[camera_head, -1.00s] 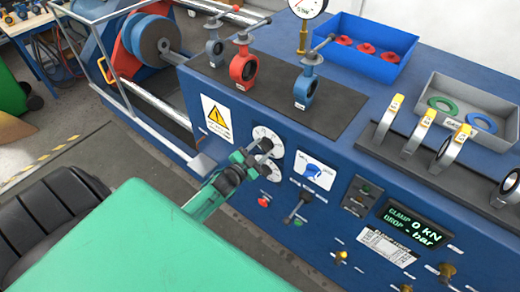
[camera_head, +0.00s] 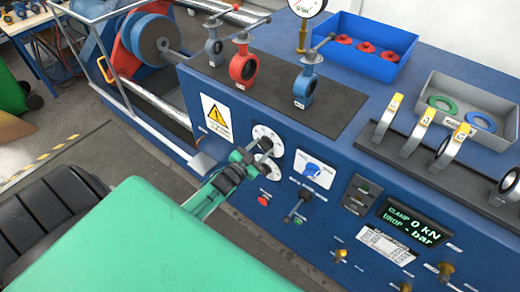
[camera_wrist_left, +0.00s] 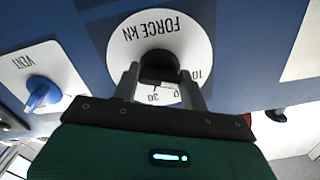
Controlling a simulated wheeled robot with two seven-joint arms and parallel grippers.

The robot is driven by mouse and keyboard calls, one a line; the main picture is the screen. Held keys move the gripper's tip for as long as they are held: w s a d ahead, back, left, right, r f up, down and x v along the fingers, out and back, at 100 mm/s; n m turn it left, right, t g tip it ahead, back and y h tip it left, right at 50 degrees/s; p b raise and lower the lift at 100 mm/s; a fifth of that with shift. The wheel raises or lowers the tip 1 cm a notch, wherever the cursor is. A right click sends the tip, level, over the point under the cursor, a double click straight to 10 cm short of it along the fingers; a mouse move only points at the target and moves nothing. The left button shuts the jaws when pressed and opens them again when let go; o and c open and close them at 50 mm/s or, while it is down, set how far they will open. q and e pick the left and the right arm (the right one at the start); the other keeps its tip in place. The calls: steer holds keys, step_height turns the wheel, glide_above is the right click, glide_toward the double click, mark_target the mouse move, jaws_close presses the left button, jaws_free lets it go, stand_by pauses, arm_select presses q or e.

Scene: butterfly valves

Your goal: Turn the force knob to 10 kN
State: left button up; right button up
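The force knob is a dark knob on a white round dial marked FORCE kN (camera_wrist_left: 158,30) in the left wrist view, where 10 and 30 show upside down. The dial also shows on the blue bench front in the head view (camera_head: 272,134). My left gripper (camera_head: 260,150) is at this knob. In the left wrist view its two fingers (camera_wrist_left: 160,88) stand on either side of the knob; whether both touch it is unclear. The knob's pointer is hidden. The green display (camera_head: 412,224) reads CLAMP 0 kN and DROP - bar. My right gripper is out of view.
A blue VENT knob (camera_wrist_left: 40,93) on a white plate sits beside the dial. A red button (camera_head: 264,199) and a black lever (camera_head: 298,205) are below it. Several valves stand on the bench top (camera_head: 345,120). A metal rail (camera_head: 150,125) runs left of the gripper.

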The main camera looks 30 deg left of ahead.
arm_select(q)
steer(key=o, duration=0.4)
steer(key=shift+s, duration=0.1)
steer(key=s+a+b, duration=0.1)
steer(key=s+b, duration=0.3)
steer(key=s, duration=0.9)
steer(key=shift+s, duration=0.35)
